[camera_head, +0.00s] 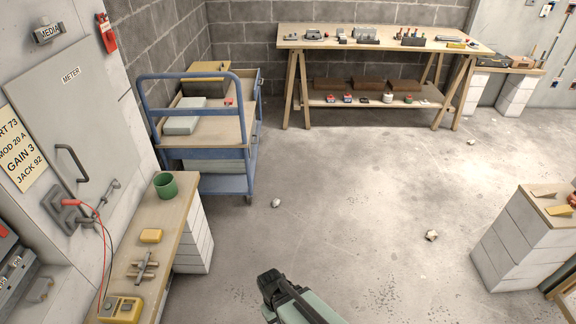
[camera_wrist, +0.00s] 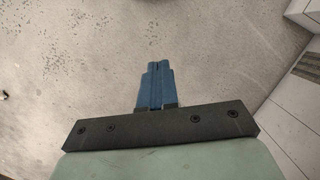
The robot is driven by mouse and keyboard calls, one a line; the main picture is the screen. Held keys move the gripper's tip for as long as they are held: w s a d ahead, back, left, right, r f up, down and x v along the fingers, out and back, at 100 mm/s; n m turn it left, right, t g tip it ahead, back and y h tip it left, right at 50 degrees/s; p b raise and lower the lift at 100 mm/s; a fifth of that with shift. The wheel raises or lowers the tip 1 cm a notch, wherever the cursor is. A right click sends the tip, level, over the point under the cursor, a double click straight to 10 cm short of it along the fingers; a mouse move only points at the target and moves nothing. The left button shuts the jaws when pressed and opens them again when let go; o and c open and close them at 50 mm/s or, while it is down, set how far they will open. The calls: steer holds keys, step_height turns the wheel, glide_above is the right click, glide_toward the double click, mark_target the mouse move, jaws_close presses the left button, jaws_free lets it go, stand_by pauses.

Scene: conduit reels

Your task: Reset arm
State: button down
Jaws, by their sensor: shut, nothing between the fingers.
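My gripper shows in the wrist view (camera_wrist: 156,70), with its two blue fingers together and nothing between them. It is over bare concrete floor and touches nothing there. In the head view, part of my arm, pale green with a dark end, shows at the bottom centre. The fingers cannot be made out in that view.
A wooden bench (camera_head: 181,222) with a green cup (camera_head: 165,186) and a yellow meter (camera_head: 121,309) stands at left. Behind it is a blue cart (camera_head: 222,184). A trestle table (camera_head: 290,42) stands at the back, a block stand (camera_head: 520,245) at right. The middle floor is open, with small debris.

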steer(key=s+d+f+m+g+y, duration=0.1)
steer(key=s+d+f+m+g, duration=0.1)
steer(key=s+d, duration=0.4)
steer(key=s+d+f+m+g, duration=0.2)
steer(key=s+d+f+m, duration=0.2)
steer(key=d, duration=0.9)
steer(key=s+f, duration=0.2)
steer(key=s, duration=0.1)
steer(key=shift+f+y, duration=0.15)
steer(key=shift+y, duration=0.25)
